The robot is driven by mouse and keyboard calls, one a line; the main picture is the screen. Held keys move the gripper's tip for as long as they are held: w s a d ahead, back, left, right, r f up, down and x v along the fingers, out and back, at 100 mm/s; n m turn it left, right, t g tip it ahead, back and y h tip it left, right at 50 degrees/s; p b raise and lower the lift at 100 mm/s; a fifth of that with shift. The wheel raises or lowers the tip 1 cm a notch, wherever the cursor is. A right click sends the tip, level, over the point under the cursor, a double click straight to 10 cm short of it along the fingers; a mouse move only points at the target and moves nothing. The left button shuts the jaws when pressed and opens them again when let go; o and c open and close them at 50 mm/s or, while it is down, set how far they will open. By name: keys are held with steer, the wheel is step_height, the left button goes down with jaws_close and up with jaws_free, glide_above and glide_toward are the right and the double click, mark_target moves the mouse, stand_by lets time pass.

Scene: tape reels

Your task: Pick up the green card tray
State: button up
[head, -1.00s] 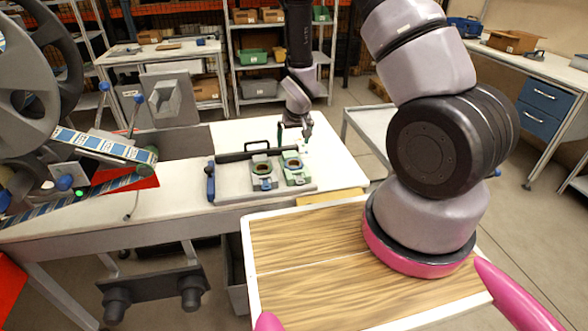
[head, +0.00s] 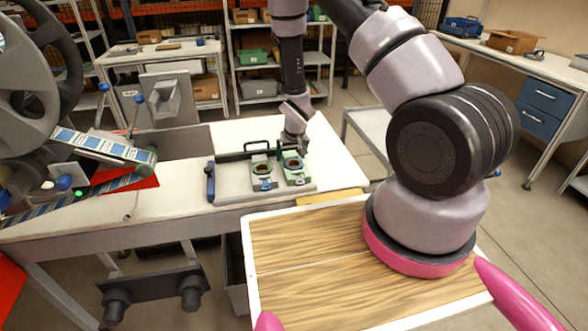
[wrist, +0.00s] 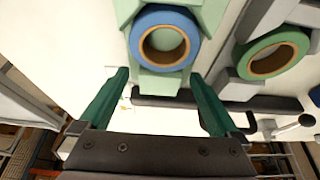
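The green card tray (wrist: 160,80) is pale green and carries a blue tape reel (wrist: 151,47) with a brown core in the wrist view. In the head view the green card tray (head: 299,180) is the right one of two on the grey fixture, partly hidden by my arm. My gripper (wrist: 158,74) is open and empty, with dark green fingers. In the wrist view its fingertips lie on either side of the tray's near end. I cannot tell how far above the tray they are. In the head view my gripper (head: 292,152) is over the tray's far end.
A grey tray with a green reel (wrist: 272,53) stands right beside the green one in the wrist view. The fixture (head: 235,189) has a black handle (head: 262,144) at its back. A reel machine (head: 105,146) stands left. The white table (head: 335,165) is clear at right.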

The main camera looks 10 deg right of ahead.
jaws_close()
